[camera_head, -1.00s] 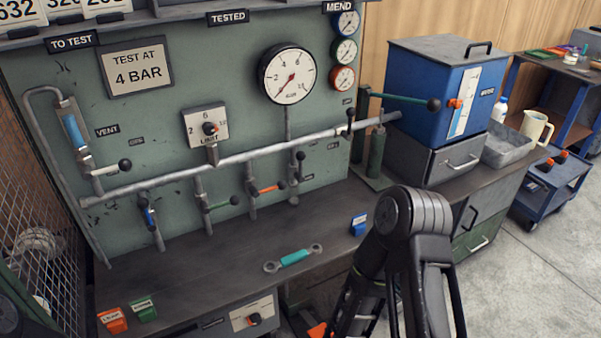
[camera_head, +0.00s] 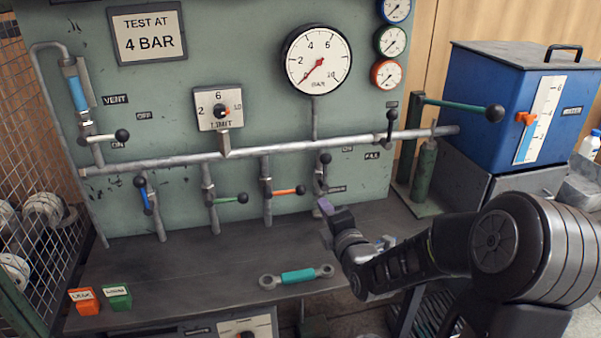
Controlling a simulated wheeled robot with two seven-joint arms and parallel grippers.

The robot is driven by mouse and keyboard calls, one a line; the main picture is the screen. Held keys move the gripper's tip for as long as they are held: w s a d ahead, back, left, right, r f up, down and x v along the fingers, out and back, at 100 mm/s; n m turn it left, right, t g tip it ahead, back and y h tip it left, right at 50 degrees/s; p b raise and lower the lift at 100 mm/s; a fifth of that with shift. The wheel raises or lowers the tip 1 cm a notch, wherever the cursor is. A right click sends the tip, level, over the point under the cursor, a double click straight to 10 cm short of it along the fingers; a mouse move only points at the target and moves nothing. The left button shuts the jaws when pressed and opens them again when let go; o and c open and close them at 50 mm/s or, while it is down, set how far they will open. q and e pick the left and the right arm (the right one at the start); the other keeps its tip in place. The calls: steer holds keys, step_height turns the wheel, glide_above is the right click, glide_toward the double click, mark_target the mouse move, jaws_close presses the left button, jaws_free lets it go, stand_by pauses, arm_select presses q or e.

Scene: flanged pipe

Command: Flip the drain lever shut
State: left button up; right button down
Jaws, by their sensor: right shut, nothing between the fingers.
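The lever that seems to be the drain lever (camera_head: 323,171) has a black ball knob and stands upright on a short pipe below the main pipe (camera_head: 275,150). A small label (camera_head: 337,189) beside it is too small to read surely. My right gripper (camera_head: 324,208) is shut and empty, just below this lever, in front of its pipe's lower end. It looks close to the lever, but I cannot tell whether they touch. My left gripper is not in view.
Levers with orange (camera_head: 287,192), green (camera_head: 230,199) and blue (camera_head: 146,197) handles stand left of it. The fill lever (camera_head: 390,128) is at upper right. The gauge (camera_head: 317,60) reads near zero.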

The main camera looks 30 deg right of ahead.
mark_target(324, 171)
steer(key=n, duration=0.2)
steer(key=r+n, duration=0.1)
steer(key=n, duration=0.1)
steer(key=shift+w+a+r+t, duration=0.15)
steer(key=shift+w+t, duration=0.05)
steer(key=shift+t, duration=0.1)
steer(key=w+d+r, duration=0.1)
steer(key=w+d, duration=0.5)
steer(key=w, duration=0.3)
steer(key=shift+w+r+p, duration=0.25)
steer(key=shift+w+p, duration=0.1)
steer(key=shift+p, duration=0.05)
steer(key=shift+d, duration=0.1)
